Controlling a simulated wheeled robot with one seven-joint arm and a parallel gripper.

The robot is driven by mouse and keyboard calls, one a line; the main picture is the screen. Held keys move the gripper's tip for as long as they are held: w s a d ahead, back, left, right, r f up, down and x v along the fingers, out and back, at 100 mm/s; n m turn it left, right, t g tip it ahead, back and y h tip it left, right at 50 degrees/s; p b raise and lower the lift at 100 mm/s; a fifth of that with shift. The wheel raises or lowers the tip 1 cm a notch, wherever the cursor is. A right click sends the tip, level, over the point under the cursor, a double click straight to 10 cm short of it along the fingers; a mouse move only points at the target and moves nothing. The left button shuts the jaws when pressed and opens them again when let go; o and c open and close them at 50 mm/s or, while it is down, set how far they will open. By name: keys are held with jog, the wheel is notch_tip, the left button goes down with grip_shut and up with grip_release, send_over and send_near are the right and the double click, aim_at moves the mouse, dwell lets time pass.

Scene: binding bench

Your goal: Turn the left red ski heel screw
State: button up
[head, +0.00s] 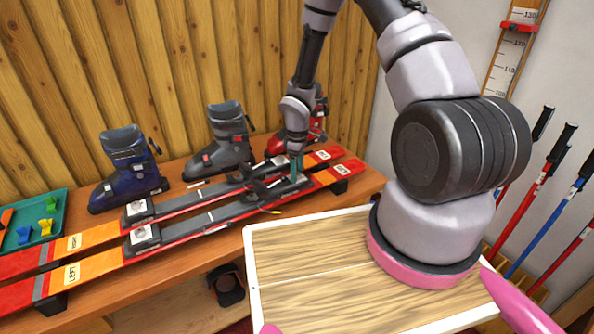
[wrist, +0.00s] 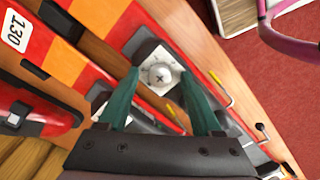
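The left red ski (head: 90,270), marked LEFT, lies in front of the right ski (head: 60,247) on the bench. Its heel piece (head: 290,184) is near the right end of the ski. In the wrist view, the heel screw (wrist: 160,76) is a round grey head with a cross slot on a pale plate. My gripper (wrist: 160,88) is open above this heel piece, one teal finger to each side of the screw in the picture. I cannot tell whether the fingers touch it. In the head view, my gripper (head: 297,163) points down and hides the screw.
Blue (head: 128,175), grey (head: 222,150) and red (head: 312,125) boots stand behind the skis. A green tray (head: 60,203) with small parts is at the left. A yellow-tipped brake arm (wrist: 215,78) sticks out beside the heel piece. The right ski's binding lies close by.

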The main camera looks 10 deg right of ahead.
notch_tip(320, 180, up, 11)
dwell(0.7)
